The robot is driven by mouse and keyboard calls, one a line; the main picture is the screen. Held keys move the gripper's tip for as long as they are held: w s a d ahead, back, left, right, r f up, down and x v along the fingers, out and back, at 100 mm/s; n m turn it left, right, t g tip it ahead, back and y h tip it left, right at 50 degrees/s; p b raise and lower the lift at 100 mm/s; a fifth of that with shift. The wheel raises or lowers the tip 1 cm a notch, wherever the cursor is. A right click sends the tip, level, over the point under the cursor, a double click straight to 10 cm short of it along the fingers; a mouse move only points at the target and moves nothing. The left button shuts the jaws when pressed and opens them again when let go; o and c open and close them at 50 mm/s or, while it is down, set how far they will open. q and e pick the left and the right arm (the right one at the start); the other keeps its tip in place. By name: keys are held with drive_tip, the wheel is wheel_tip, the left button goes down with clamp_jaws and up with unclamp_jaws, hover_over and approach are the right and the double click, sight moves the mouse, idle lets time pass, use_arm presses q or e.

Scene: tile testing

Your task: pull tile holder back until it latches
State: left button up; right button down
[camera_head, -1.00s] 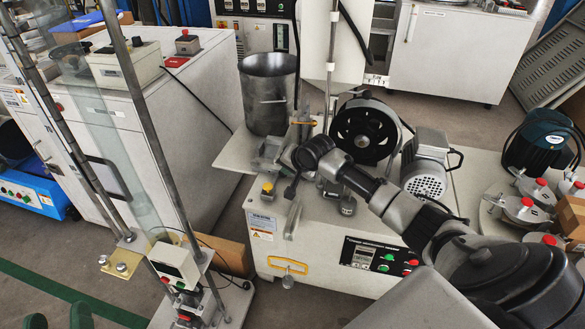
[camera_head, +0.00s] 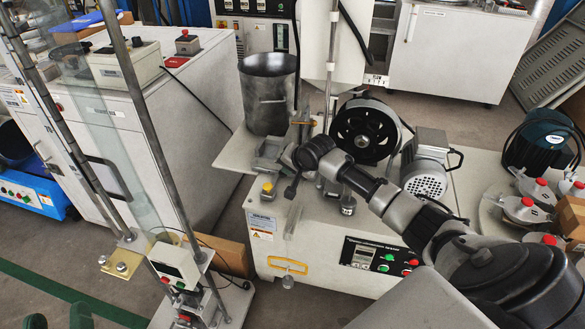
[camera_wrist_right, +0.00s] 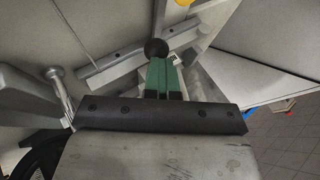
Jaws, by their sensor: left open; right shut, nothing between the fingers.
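The tile abrasion machine (camera_head: 330,235) stands mid-picture in the head view. A grey metal assembly (camera_head: 268,152), which appears to be the tile holder, sits on its top left of the black wheel (camera_head: 362,130). My right arm reaches over the machine from the right, and its wrist hides part of this area. In the right wrist view the green fingers of my right gripper (camera_wrist_right: 162,78) are shut and empty, close to a black ball knob (camera_wrist_right: 155,48) by a grey bar (camera_wrist_right: 110,65); contact is unclear. My left gripper (camera_head: 58,318) is open at the bottom left, partly out of view.
A steel bucket (camera_head: 268,95) stands behind the assembly. A grey motor (camera_head: 428,165) is on the machine's right, beside several red-knobbed metal discs (camera_head: 520,208). A tall rod stand (camera_head: 150,130) is at the left. Floor is free in front.

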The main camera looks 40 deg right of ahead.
use_arm(q)
drive_tip(key=shift+f, duration=0.1)
use_arm(e)
drive_tip(key=shift+s+d+f+h, duration=0.3)
drive_tip(key=shift+d+f, duration=0.4)
drive_tip(key=shift+d, duration=0.2)
drive_tip(key=c, duration=1.5)
unclamp_jaws()
drive_tip(key=o, duration=0.6)
drive_tip(key=shift+d+f, duration=0.1)
drive_tip(key=shift+f, duration=0.05)
drive_tip(key=shift+w+d+f+g, duration=0.1)
drive_tip(key=shift+d+f+g, duration=0.1)
drive_tip(key=shift+g, duration=0.1)
use_arm(q)
drive_tip(key=shift+w+d+f, duration=0.1)
drive_tip(key=shift+w+d, duration=0.3)
use_arm(e)
drive_tip(key=shift+w+a+f, duration=0.1)
drive_tip(key=shift+w+f, duration=0.05)
drive_tip(key=shift+w, duration=0.05)
